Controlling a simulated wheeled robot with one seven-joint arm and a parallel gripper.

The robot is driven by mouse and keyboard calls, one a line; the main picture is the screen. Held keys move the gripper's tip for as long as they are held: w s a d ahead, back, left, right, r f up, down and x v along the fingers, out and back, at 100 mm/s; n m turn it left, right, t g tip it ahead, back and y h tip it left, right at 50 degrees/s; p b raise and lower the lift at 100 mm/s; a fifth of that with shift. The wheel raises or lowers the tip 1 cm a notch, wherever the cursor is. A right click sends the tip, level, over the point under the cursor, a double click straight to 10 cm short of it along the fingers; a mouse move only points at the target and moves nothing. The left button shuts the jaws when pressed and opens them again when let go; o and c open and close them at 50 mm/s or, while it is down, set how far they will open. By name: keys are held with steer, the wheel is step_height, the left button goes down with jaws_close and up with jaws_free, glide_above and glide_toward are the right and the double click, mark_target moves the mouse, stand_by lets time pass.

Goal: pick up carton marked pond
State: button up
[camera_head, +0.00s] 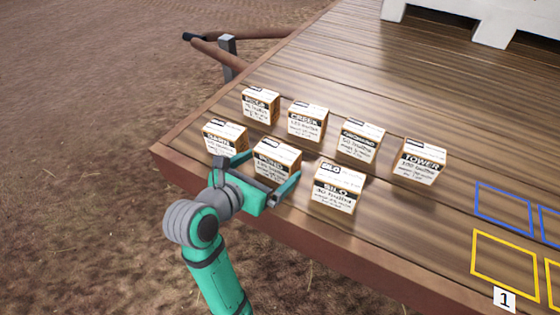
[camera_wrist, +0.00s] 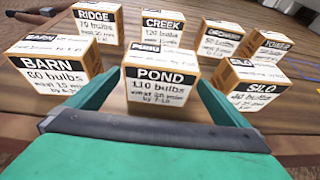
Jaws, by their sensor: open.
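The carton marked POND (camera_wrist: 158,82) stands upright in the middle of the wrist view, its label facing me, reading 110 bulbs. In the head view the same carton (camera_head: 276,160) stands in the front row on the wooden deck. My gripper (camera_head: 262,177) is open at the carton's near side. In the wrist view the two green fingers of my gripper (camera_wrist: 155,97) lie to the left and right of the carton, with gaps showing. The carton's back and underside are hidden.
The BARN carton (camera_head: 224,137) is close on the left and the SILO carton (camera_head: 338,187) close on the right. RIDGE (camera_head: 261,106), CREEK (camera_head: 307,122), ORCHARD (camera_head: 359,141) and TOWER (camera_head: 418,160) stand behind. Blue (camera_head: 504,207) and yellow (camera_head: 504,264) outlined squares lie at right.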

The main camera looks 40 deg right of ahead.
steer(key=shift+r+x, duration=0.2)
steer(key=shift+x, duration=4)
steer(key=shift+w+d, duration=0.1)
steer(key=c, duration=1.3)
steer(key=shift+r, duration=0.1)
